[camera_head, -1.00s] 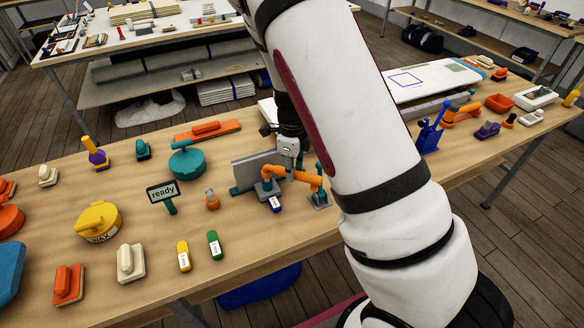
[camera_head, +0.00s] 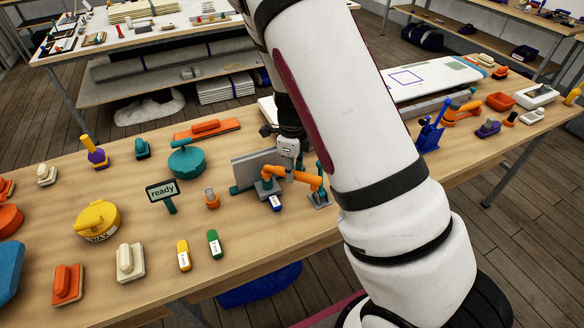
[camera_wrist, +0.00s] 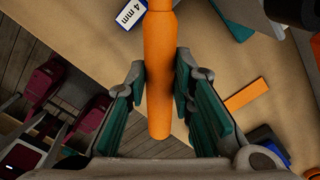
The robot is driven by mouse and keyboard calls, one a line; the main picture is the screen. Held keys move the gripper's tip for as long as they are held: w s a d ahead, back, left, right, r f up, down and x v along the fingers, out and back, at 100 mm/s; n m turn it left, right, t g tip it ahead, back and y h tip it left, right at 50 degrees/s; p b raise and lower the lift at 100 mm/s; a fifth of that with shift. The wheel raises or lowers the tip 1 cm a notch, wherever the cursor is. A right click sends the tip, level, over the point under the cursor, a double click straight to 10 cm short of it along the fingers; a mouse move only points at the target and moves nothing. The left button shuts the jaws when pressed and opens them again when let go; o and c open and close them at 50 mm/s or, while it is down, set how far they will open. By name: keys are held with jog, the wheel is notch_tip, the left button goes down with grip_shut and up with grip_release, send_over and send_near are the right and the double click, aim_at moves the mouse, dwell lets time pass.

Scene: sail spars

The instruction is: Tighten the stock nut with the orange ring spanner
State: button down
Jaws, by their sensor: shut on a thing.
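The orange ring spanner (camera_head: 300,177) is in the middle of the near bench in the head view, by small grey stands. In the wrist view its plain round orange handle (camera_wrist: 160,80) runs up the picture between my fingers. My gripper (camera_wrist: 160,66) has its teal-padded fingers shut on this handle, one on each side. The spanner's ring end is out of the wrist view. I cannot make out the stock nut; it is too small or hidden in the head view. My own arm covers part of the bench to the right.
A blue block with a white "4 mm" label (camera_wrist: 131,13) lies close by. A grey upright plate (camera_head: 255,168) stands just behind the stands. A "ready" sign (camera_head: 162,192) and a teal round pot (camera_head: 187,161) stand left. The front bench has free patches.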

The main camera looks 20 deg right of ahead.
jog(key=shift+f, duration=0.65)
